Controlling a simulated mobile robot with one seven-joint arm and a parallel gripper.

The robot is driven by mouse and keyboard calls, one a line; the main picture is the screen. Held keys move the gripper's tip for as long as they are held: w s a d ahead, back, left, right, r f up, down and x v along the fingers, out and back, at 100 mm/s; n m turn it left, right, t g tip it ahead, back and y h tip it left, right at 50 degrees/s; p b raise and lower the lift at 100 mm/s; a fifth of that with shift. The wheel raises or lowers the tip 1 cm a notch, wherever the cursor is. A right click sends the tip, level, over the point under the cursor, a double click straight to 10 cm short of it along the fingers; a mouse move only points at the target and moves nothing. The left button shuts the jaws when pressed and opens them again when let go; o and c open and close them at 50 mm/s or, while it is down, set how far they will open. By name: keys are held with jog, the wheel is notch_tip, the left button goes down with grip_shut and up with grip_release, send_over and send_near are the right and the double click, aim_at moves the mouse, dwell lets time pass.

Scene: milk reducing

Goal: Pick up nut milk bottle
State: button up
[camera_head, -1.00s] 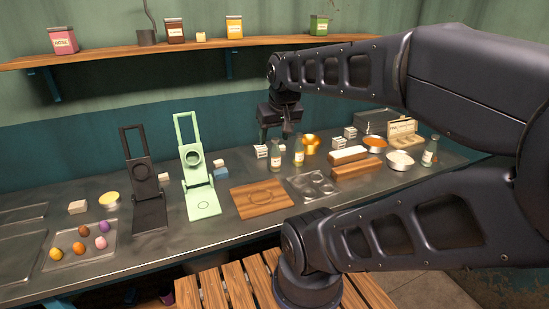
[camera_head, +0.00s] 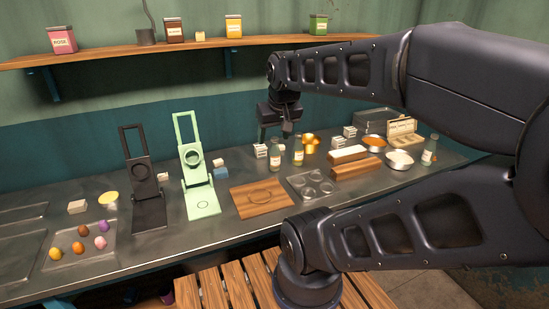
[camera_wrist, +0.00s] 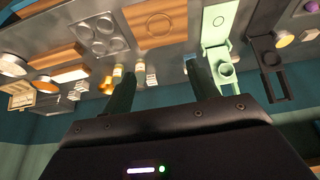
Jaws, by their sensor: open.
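Two small glass bottles with pale labels stand side by side on the metal counter, a left one (camera_head: 275,158) and a right one (camera_head: 298,155). A third bottle (camera_head: 429,152) stands at the far right. The labels are too small to read, so I cannot tell which is nut milk. My gripper (camera_head: 275,135) is open and empty, hanging above and behind the pair in the head view. In the wrist view its two fingers (camera_wrist: 160,72) are spread wide, with nothing between them.
Small white boxes (camera_head: 260,150) stand beside the bottles. A wooden board (camera_head: 245,205), a clear moulded tray (camera_head: 300,181) and wooden blocks (camera_head: 355,169) lie in front. A green press (camera_head: 200,200) stands left. A wooden shelf (camera_head: 130,56) runs along the wall above.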

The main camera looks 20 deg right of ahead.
jog(key=shift+w, duration=0.1)
jog(key=n+g+h, duration=0.4)
jog(key=n+h, duration=0.1)
jog(key=n, duration=1.4)
send_over(273, 138)
jog(key=a, duration=0.3)
notch_tip(273, 138, down, 11)
jog(key=x, duration=0.3)
jog(key=s+x, duration=0.1)
jog(key=x, duration=0.1)
jog(key=shift+d+f, duration=0.1)
jog(key=shift+d, duration=0.05)
jog(key=shift+a+f+x, duration=0.1)
jog(key=shift+a+x, duration=0.1)
jog(key=shift+x, duration=0.7)
jog(key=shift+a+f+x, duration=0.1)
jog(key=shift+a+x, duration=0.1)
jog(key=shift+x, duration=0.65)
jog(key=shift+a+f+x, duration=0.1)
jog(key=shift+a+x, duration=0.05)
jog(key=shift+x, duration=0.75)
jog(key=shift+w+r, duration=0.1)
jog(key=shift+w, duration=0.05)
grip_shut()
